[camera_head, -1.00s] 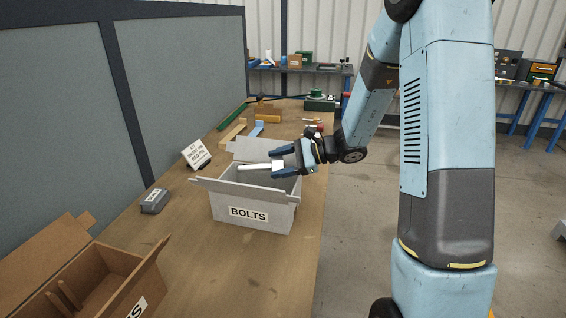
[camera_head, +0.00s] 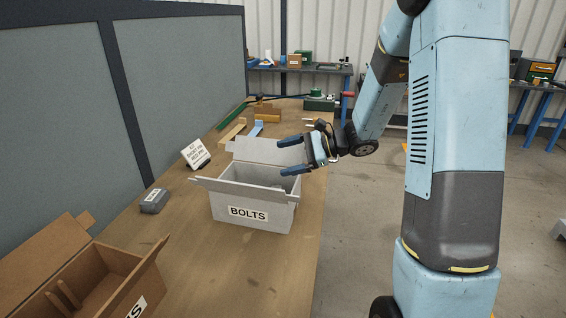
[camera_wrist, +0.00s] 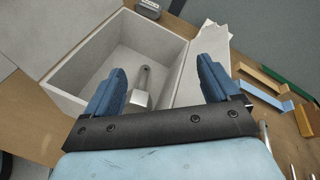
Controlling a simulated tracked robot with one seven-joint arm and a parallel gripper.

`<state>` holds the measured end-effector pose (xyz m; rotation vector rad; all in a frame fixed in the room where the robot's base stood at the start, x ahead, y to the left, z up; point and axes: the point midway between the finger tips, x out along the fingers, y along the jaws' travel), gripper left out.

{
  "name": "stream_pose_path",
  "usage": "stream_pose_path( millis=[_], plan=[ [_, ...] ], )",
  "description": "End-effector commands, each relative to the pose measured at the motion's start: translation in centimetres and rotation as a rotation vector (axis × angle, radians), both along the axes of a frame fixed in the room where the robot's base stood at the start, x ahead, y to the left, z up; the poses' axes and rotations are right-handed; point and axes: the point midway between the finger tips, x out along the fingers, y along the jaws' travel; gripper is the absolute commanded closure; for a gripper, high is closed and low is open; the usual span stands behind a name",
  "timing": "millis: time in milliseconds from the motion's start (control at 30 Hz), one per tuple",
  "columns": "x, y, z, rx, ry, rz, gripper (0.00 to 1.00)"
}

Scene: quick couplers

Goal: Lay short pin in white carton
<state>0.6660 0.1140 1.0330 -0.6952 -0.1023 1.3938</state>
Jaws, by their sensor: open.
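The white carton (camera_head: 279,220), labelled BOLTS, stands open on the bench with its flaps spread. It also shows in the wrist view (camera_wrist: 80,72). The short pin (camera_wrist: 143,87), a grey rod with a wider block-like end, is inside the carton and appears to lie on its floor. My gripper's fingers partly frame it in that view, but they do not touch it. My gripper (camera_head: 287,157) is open and empty, above the carton's right back edge. Its two blue fingers are spread wide in the wrist view (camera_wrist: 160,74).
A brown carton (camera_head: 100,268) stands open at the near left. A small grey block (camera_head: 154,201) and a sign card (camera_head: 196,154) are left of the white carton. Wooden, blue and green pieces (camera_head: 232,133) lie behind it. A grey panel (camera_head: 70,110) borders the bench's left side.

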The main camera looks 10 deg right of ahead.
Motion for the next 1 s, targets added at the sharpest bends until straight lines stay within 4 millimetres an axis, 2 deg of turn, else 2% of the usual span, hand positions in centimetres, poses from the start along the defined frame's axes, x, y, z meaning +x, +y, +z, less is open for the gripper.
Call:
stream_pose_path(
  millis=[100, 300, 500, 667, 767, 1000],
  plan=[
    [-0.5, -2.3, 0.8, 0.0, -0.002, -0.004, 0.11],
    [-1.2, -5.7, 2.1, 0.001, -0.001, -0.003, 0.11],
    [-1.7, -7.8, 2.8, 0.0, 0.0, -0.001, 0.11],
    [-2.2, -8.2, 3.2, -0.012, -0.006, 0.01, 0.11],
    [-3.4, -7.6, 4.0, -0.056, -0.026, 0.049, 0.11],
    [-9.0, -5.5, 6.4, -0.286, -0.135, 0.224, 0.11]
  ],
)
